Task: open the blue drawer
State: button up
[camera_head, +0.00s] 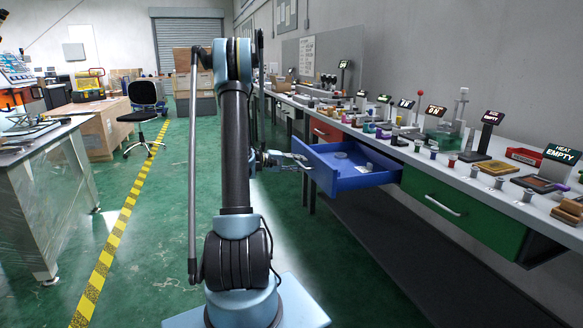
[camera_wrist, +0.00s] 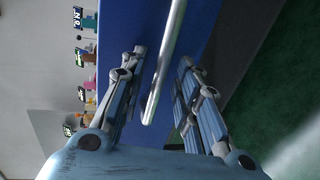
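The blue drawer (camera_head: 345,178) is pulled well out from under the long bench in the head view, and its inside shows. A small round light thing (camera_head: 364,168) lies in it. My gripper (camera_head: 304,162) is at the drawer's front face. In the wrist view the blue front (camera_wrist: 202,40) fills the middle, with the silver bar handle (camera_wrist: 166,68) running across it. My gripper (camera_wrist: 158,62) has one finger on each side of the handle. The fingers are spread, with a visible gap to the bar on both sides.
A closed green drawer (camera_head: 460,208) is to the right of the blue one, and a red drawer (camera_head: 325,131) to its left. The bench top (camera_head: 420,150) carries many small items and signs. Green floor (camera_head: 150,250) lies clear to the left, before a metal table (camera_head: 48,195).

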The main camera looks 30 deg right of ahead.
jog(key=v, duration=1.2)
jog(key=shift+w+f, duration=0.1)
jog(key=s+a+r+n+t+y, duration=0.1)
jog(key=s+a+r+t+y, duration=0.15)
jog(key=s+a, duration=0.45)
jog(key=s+a+f+t+y, duration=0.1)
jog(key=s+a+y, duration=0.3)
jog(key=s+a, duration=0.5)
jog(key=s+a+f+n+t+y, duration=0.1)
jog(key=s+a+f+y, duration=0.3)
jog(key=s+a, duration=0.5)
jog(key=s+a+f+t+y, duration=0.1)
jog(key=s+a+f+y, duration=0.2)
jog(key=s+a, duration=0.5)
jog(key=shift+s+a+n+y, duration=0.3)
jog(key=shift+s+a+y, duration=0.1)
jog(key=shift+a+y, duration=0.55)
